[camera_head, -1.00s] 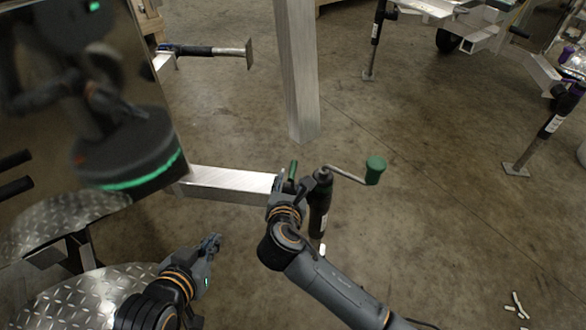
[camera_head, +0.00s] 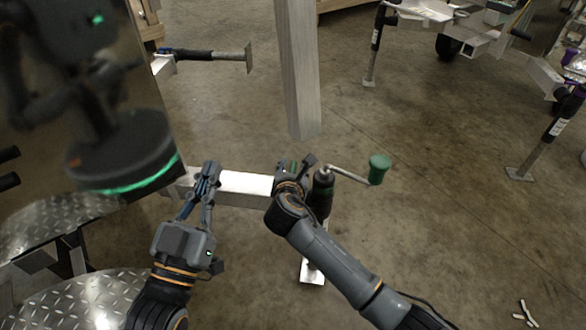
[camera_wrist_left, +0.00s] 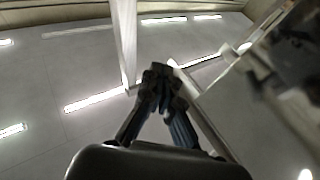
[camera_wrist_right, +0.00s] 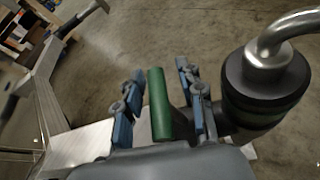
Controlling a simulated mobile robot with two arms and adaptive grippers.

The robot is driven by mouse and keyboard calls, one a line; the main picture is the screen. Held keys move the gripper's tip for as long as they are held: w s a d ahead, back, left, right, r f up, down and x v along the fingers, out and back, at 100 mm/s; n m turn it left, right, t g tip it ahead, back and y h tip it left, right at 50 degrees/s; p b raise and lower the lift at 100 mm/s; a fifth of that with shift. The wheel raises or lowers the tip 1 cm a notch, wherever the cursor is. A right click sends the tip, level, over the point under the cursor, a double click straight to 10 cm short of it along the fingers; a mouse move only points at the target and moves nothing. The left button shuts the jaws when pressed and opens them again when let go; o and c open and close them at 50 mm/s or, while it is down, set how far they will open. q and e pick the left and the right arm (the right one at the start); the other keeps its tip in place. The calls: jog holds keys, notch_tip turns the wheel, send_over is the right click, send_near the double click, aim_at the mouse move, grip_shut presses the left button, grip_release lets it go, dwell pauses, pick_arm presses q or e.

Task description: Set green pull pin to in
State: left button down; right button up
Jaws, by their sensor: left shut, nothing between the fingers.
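The green pull pin (camera_wrist_right: 158,105) is a short green cylinder at the centre of the right wrist view, beside the trailer jack (camera_wrist_right: 265,85). My right gripper (camera_wrist_right: 160,90) is open, with one finger on each side of the pin; gaps show, so it does not grip it. In the head view the right gripper (camera_head: 292,178) hides most of the pin at the end of the silver trailer beam (camera_head: 246,183). My left gripper (camera_head: 209,172) is shut and empty in front of the beam's left part; it shows closed in the left wrist view (camera_wrist_left: 158,75) too.
The jack's crank with a green knob (camera_head: 379,168) sticks out right of my right gripper. A square aluminium post (camera_head: 299,75) hangs behind the beam. Other trailer parts stand at the upper right. The concrete floor at right is mostly clear.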

pick_arm(q)
jog(key=shift+r, duration=0.2)
pick_arm(e)
grip_shut()
notch_tip(320, 180, down, 3)
jog(key=shift+f, duration=0.45)
pick_arm(q)
jog(key=shift+s+d+r+t+h, duration=0.1)
jog(key=shift+s+r+t+h, duration=0.25)
jog(key=shift+r, duration=0.25)
pick_arm(e)
jog(key=shift+f, duration=0.1)
